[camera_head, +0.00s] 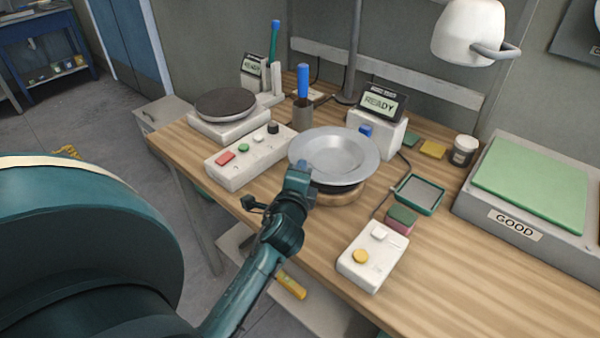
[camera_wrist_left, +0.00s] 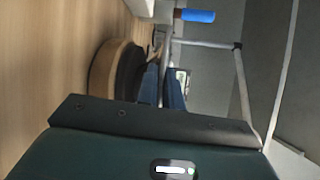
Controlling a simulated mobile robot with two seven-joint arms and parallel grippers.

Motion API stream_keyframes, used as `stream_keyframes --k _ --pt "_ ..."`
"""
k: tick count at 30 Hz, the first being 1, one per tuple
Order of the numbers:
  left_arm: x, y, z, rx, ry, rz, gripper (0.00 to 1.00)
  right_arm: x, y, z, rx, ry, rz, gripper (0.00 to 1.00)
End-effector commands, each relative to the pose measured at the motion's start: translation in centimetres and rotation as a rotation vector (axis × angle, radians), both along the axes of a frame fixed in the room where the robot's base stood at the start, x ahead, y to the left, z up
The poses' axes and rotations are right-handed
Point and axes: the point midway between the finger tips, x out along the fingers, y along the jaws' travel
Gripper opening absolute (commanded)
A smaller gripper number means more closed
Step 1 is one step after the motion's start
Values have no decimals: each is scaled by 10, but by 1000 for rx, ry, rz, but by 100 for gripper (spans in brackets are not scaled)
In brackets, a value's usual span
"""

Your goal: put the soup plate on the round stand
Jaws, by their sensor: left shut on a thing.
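The soup plate (camera_head: 334,153) is a shallow grey metal dish with a wide rim, roughly level in the head view. My left gripper (camera_head: 304,172) is shut on its near left rim. The round stand (camera_head: 341,197), with a wooden side and dark top, is directly below the plate and mostly hidden by it. I cannot tell whether plate and stand touch. My right gripper is not in view.
A white button box (camera_head: 248,156) is left of the plate, and a dark round plate on a white base (camera_head: 225,104) beyond it. A READY display (camera_head: 381,102) stands behind. A white switch box (camera_head: 372,257) is in front. A GOOD platform (camera_head: 520,195) is at right.

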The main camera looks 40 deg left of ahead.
Motion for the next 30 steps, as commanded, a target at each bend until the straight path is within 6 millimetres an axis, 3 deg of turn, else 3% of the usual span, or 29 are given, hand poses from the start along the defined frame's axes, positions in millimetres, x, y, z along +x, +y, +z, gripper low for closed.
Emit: stream_keyframes --k 9,10,17,30 --pt "1 0 -1 0 -7 -1 0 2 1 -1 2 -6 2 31" --pt "0 0 -2 0 0 1 11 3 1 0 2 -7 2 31" --pt "0 0 -2 0 0 1 29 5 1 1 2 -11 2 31" --pt "0 1 2 1 0 0 30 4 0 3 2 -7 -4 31"
